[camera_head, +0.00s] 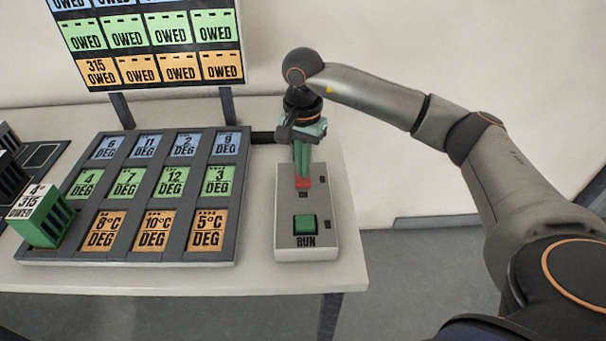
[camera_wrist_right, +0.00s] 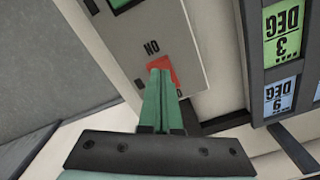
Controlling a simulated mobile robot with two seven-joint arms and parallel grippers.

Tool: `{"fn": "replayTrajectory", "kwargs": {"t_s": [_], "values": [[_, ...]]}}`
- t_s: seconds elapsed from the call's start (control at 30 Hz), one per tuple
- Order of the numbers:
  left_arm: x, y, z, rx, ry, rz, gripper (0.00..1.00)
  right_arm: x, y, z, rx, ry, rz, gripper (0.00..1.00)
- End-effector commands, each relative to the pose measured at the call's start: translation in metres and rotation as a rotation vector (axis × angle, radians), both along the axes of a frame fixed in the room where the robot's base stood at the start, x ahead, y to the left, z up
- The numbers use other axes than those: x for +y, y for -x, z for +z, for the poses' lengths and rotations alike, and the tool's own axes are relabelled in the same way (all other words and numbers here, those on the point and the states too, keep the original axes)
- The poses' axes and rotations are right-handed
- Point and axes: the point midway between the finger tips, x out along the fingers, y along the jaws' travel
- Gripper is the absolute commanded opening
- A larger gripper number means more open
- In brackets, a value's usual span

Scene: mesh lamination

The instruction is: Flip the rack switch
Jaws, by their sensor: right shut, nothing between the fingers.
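The rack switch is a small red rocker (camera_head: 304,182) on a grey control box (camera_head: 285,215) at the right end of the table. It also shows in the right wrist view as a red patch (camera_wrist_right: 166,66), with a label on either side of it. My right gripper (camera_head: 303,176) points down at the switch with its green fingers shut and empty. The fingertips are at the red switch and hide part of it; I cannot tell whether they touch it. My left gripper is not in view.
A green button (camera_head: 305,224) marked RUN is nearer the box's front. A grey tray (camera_head: 130,254) with several labelled tiles lies to the left. A green rack (camera_head: 42,222) stands at its left edge. A label board (camera_head: 150,40) stands behind.

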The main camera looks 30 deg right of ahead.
Motion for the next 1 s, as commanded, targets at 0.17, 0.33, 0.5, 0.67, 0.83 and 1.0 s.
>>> {"fn": "replayTrajectory", "kwargs": {"t_s": [0.17, 0.33, 0.5, 0.67, 0.83, 1.0], "values": [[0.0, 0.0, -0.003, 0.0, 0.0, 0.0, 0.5, 0.0, 0.0, -0.004, 0.001, 0.0, 0.0, 0.0], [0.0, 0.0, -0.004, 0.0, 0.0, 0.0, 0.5, 0.0, 0.0, -0.006, 0.001, 0.0, 0.0, 0.0], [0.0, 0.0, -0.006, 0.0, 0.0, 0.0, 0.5, 0.0, 0.0, -0.009, 0.001, 0.0, 0.0, 0.0], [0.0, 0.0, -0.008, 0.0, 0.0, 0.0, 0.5, 0.0, 0.0, -0.011, 0.001, 0.0, 0.0, 0.0], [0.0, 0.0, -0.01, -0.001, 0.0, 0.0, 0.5, 0.0, 0.0, -0.014, 0.001, 0.0, 0.0, 0.0], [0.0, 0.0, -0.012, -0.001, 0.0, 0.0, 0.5, 0.0, 0.0, -0.017, 0.001, 0.0, -0.001, 0.0]]}}
